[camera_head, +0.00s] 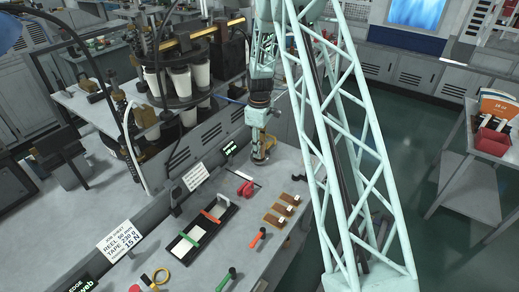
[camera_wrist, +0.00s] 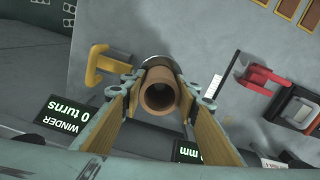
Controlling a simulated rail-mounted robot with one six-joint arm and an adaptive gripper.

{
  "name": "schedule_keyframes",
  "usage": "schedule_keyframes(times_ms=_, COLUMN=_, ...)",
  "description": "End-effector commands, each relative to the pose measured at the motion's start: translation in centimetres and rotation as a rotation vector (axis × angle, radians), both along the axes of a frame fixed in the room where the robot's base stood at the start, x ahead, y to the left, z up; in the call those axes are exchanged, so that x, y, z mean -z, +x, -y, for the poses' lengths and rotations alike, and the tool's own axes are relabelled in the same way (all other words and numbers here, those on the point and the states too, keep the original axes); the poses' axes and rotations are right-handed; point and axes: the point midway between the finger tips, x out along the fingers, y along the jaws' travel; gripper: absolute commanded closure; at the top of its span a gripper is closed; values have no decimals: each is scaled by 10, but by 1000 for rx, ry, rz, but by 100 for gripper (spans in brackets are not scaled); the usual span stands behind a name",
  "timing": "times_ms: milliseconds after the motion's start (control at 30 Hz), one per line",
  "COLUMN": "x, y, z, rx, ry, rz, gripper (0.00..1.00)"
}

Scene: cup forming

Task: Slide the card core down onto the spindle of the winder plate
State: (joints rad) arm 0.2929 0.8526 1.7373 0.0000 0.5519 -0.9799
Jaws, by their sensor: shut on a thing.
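In the wrist view my gripper (camera_wrist: 160,84) is shut on the card core (camera_wrist: 157,97), a brown hollow tube held between its two yellow-padded fingers. I look into the tube's open near end; its far end points away toward the bench. A dark round part with a pale rim (camera_wrist: 157,61) shows just behind the core, perhaps the winder plate. The spindle is hidden, and I cannot tell whether the core is around it. In the head view my gripper (camera_head: 262,143) is low over the bench, and the core is too small to make out.
A yellow bracket-like handle (camera_wrist: 101,65) stands close left of the core. A red tool (camera_wrist: 257,78) lies to the right. A winder display (camera_wrist: 68,118) reads 0 turns. In the head view, a black tray (camera_head: 204,232) and wooden blocks (camera_head: 281,210) lie nearer on the bench.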

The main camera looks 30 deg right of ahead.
Motion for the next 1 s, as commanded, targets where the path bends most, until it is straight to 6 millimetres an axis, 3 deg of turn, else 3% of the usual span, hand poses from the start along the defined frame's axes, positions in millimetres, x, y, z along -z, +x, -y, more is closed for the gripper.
schedule_keyframes(times_ms=800, x=6, y=0, z=0, rx=0, ry=0, rz=0, gripper=82)
schedule_keyframes(times_ms=833, x=6, y=0, z=0, rx=0, ry=0, rz=0, gripper=71)
schedule_keyframes(times_ms=1000, x=6, y=0, z=0, rx=0, ry=0, rz=0, gripper=56)
